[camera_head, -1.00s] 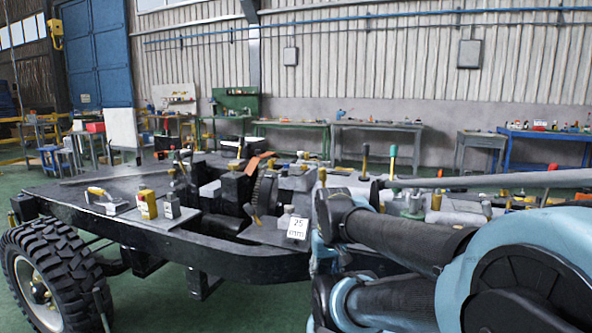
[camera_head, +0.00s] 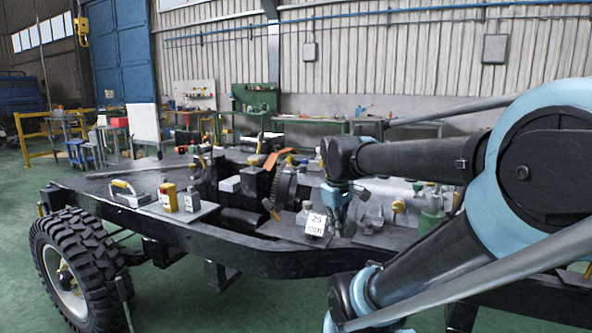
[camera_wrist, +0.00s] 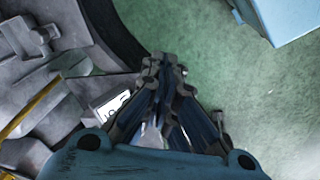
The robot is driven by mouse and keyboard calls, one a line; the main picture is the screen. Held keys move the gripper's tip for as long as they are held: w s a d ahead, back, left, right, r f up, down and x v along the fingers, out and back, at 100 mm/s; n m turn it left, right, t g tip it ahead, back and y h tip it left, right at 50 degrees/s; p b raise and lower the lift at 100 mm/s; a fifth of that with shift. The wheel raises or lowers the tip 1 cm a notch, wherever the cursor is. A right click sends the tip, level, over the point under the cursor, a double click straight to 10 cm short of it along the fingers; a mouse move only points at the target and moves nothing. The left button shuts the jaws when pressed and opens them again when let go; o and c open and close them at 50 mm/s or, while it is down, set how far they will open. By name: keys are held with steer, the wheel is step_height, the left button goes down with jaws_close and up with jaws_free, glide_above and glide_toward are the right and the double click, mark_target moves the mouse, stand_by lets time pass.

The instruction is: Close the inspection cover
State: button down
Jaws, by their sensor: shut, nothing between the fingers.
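I cannot tell for sure which part is the inspection cover. A grey block with a yellow handle (camera_head: 124,191) lies on the left end of the dark chassis frame (camera_head: 240,250) in the head view. My gripper (camera_head: 341,222) points down over the front edge of the chassis, close to the white "25 mm" card (camera_head: 316,224). In the wrist view my gripper's fingers (camera_wrist: 163,68) are together with nothing between them. The card (camera_wrist: 112,104) shows just left of them, partly hidden. I cannot tell if the gripper touches anything.
A yellow block (camera_head: 168,196) and a grey block (camera_head: 191,199) stand on a plate at the chassis's left. A dark toothed wheel (camera_head: 284,189) stands mid-chassis. A large tyre (camera_head: 75,268) is at front left. The green floor (camera_head: 200,310) in front is clear.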

steer(key=w+a+r+n+h, duration=0.1)
steer(key=w+a+r+n, duration=0.5)
steer(key=w, duration=0.3)
steer(key=w+a+r+n+t+h, duration=0.1)
steer(key=w+a+r+n, duration=0.3)
steer(key=w+r+n, duration=0.4)
steer(key=w+a+r+n, duration=0.5)
steer(key=w+a+n, duration=0.1)
steer(key=w, duration=0.4)
steer(key=w+d+f, duration=0.5)
steer(key=d+f, duration=0.1)
steer(key=f, duration=0.3)
steer(key=shift+w+f, duration=0.2)
steer(key=shift+w, duration=0.1)
steer(key=shift+w, duration=0.1)
steer(key=w+d, duration=0.1)
steer(key=w, duration=0.1)
steer(key=w+d, duration=0.1)
steer(key=w, duration=0.1)
steer(key=w+d, duration=0.1)
steer(key=w, duration=0.1)
steer(key=shift+d, duration=0.3)
steer(key=shift+w+r, duration=0.1)
